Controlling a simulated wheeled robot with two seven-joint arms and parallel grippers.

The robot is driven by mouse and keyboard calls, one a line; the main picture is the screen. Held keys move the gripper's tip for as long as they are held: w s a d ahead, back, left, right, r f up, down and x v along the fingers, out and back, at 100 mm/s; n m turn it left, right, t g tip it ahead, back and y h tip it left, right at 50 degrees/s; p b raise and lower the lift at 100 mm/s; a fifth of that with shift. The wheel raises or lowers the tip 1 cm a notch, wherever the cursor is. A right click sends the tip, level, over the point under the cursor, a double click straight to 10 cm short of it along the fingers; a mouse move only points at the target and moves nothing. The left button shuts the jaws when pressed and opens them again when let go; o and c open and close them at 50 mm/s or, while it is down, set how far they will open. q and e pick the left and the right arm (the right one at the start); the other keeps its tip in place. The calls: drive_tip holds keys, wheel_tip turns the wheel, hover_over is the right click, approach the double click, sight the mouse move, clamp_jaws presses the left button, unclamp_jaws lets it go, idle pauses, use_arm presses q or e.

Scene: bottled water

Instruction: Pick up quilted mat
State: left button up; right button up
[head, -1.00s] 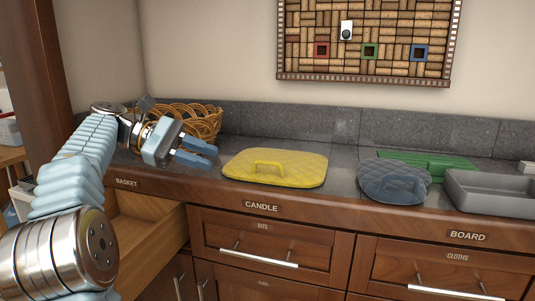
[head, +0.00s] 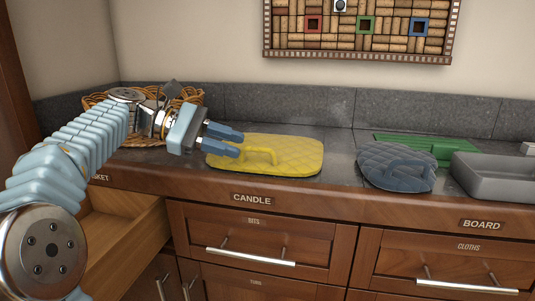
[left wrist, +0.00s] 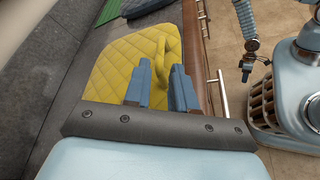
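A yellow quilted mat (head: 295,158) with a raised loop handle lies flat on the dark counter, above the CANDLE label. My left gripper (head: 239,143) is open and empty, with its two blue fingers over the mat's left part, pointing at the handle. In the left wrist view, the mat (left wrist: 112,62) lies under the fingers (left wrist: 161,80), and the handle (left wrist: 163,50) shows ahead of and between them, with no grip on it. A blue-grey quilted mat (head: 385,160) with a similar handle lies further right. My right gripper is not in the head view.
A wicker basket (head: 190,97) stands behind my left arm. A green board (head: 405,145) and a grey tray (head: 495,178) lie at the right. The drawer (head: 120,240) at the lower left is open. Bare counter (head: 340,165) separates the mats.

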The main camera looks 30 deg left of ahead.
sight(245, 147)
use_arm(q)
drive_tip(key=x, duration=0.3)
drive_tip(key=shift+w+d, duration=0.1)
drive_tip(key=shift+d, duration=0.25)
drive_tip(key=shift+c, duration=0.4)
clamp_jaws()
